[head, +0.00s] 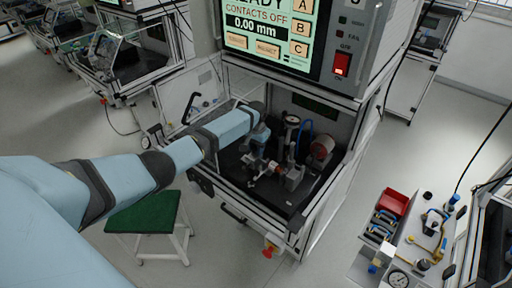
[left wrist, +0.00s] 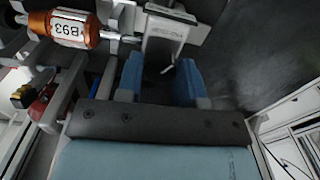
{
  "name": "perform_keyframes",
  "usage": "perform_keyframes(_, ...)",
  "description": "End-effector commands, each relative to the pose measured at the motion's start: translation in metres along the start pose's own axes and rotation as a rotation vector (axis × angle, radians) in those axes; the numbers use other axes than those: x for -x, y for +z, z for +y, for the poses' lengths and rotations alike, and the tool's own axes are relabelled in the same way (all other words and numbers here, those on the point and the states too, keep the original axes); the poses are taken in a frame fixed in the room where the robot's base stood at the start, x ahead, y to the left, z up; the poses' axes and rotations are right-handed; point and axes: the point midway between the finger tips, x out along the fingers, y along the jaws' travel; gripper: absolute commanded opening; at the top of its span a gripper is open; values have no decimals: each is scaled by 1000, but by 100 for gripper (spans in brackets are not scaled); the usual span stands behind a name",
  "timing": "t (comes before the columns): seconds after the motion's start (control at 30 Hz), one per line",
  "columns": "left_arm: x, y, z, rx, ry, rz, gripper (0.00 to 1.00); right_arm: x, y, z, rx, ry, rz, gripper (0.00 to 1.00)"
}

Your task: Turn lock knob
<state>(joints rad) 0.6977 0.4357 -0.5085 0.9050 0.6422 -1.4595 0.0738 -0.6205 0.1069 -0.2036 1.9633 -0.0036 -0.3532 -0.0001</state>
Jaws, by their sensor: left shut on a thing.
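My left gripper (head: 258,160) reaches into the open test cabinet from the left. In the left wrist view its two blue fingers (left wrist: 160,80) stand either side of the end of a pale grey bracket-like part (left wrist: 166,28). The gripper is shut on a small part there, which I take to be the lock knob; its shape is mostly hidden by the fingers and the pale part. A copper-coloured cylinder labelled B93 (left wrist: 72,28) sits on a shaft beside the fingers. My right gripper is not in view.
The cabinet's dark floor (head: 296,198) carries the fixture, with a gauge (head: 292,119) and a reddish cylinder (head: 322,147) near the gripper. The screen (head: 268,35) above reads CONTACTS OFF and 0.00 mm. A green-topped stool (head: 143,212) and a tool cart (head: 362,260) stand outside.

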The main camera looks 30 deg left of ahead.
Motion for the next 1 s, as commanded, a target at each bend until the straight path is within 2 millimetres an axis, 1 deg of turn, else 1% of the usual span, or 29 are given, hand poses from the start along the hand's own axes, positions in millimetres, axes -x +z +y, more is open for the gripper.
perform_keyframes(0.2, 1, -1, 1, -129, 1, 3, 11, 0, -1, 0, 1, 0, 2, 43)
perform_keyframes(0.4, 1, -1, 1, -198, 1, 3, 11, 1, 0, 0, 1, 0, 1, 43)
perform_keyframes(0.97, 1, -1, 1, -229, 1, 4, 11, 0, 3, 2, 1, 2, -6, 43)
perform_keyframes(1.0, 1, -1, 1, -229, 1, 4, 39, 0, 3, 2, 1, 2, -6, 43)
